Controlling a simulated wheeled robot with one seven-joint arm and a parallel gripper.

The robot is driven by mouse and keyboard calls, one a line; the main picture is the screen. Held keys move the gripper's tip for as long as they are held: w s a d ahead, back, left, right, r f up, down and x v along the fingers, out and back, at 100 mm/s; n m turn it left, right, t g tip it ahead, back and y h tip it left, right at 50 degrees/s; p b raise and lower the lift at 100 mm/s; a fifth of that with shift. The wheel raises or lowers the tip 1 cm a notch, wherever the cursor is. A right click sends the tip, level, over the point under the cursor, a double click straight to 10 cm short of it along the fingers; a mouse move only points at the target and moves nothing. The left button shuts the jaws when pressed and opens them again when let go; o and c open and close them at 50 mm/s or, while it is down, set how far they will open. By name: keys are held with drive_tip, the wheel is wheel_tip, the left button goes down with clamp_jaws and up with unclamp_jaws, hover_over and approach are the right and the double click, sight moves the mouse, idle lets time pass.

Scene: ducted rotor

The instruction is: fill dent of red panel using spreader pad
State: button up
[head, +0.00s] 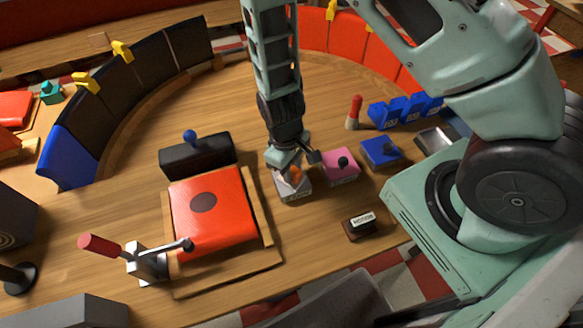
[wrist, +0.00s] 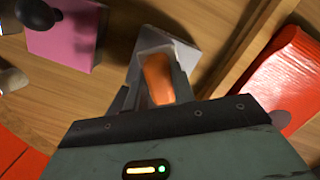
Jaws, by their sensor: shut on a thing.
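The red panel (head: 222,228) lies in a wooden frame on the table, with a dark oval dent (head: 203,202) in its upper left part. It also shows at the right of the wrist view (wrist: 290,78). The spreader pad (head: 295,194) is a light grey block with an orange grip, just right of the panel. My gripper (head: 291,170) is shut on the orange grip (wrist: 157,78), and the grey block (wrist: 180,45) shows beyond the fingers. The pad's underside is hidden, so I cannot tell whether it touches the table.
A pink block (head: 342,172) and a blue block (head: 380,152), both with black knobs, stand to the right. A lever clamp (head: 147,262) with a red handle is at the panel's left. A small dark labelled block (head: 359,228) is nearby.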

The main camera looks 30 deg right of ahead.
wheel_tip(320, 180, up, 7)
drive_tip(key=p, duration=0.6)
idle(0.3)
idle(0.5)
